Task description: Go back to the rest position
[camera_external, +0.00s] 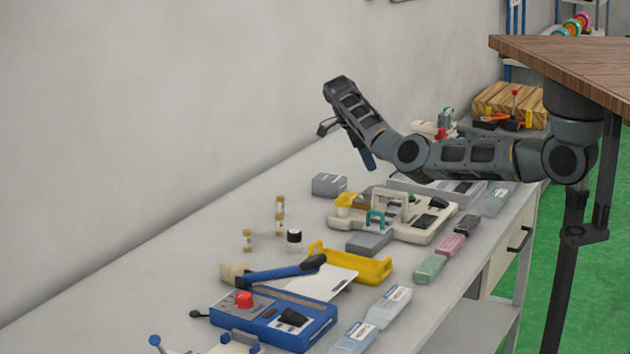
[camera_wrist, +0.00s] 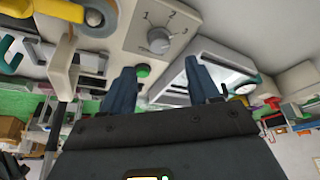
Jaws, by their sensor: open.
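My arm reaches left from its mount at the right and bends upward above the workbench (camera_external: 180,245) in the external view. My gripper (camera_external: 367,158) is mostly hidden behind the forearm there; a dark blue finger shows below it. In the wrist view both blue fingers of my gripper (camera_wrist: 160,82) stand apart with nothing between them. Past the fingertips is a pale panel with a numbered dial (camera_wrist: 159,40) and a green button (camera_wrist: 143,71).
A cream machine (camera_external: 425,222), a grey box (camera_external: 329,185) and a yellow tray (camera_external: 372,268) lie on the bench below my arm. A blue control box (camera_external: 305,332) with a hammer (camera_external: 285,270) behind it is nearer. The bench's left part is clear, beside the wall.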

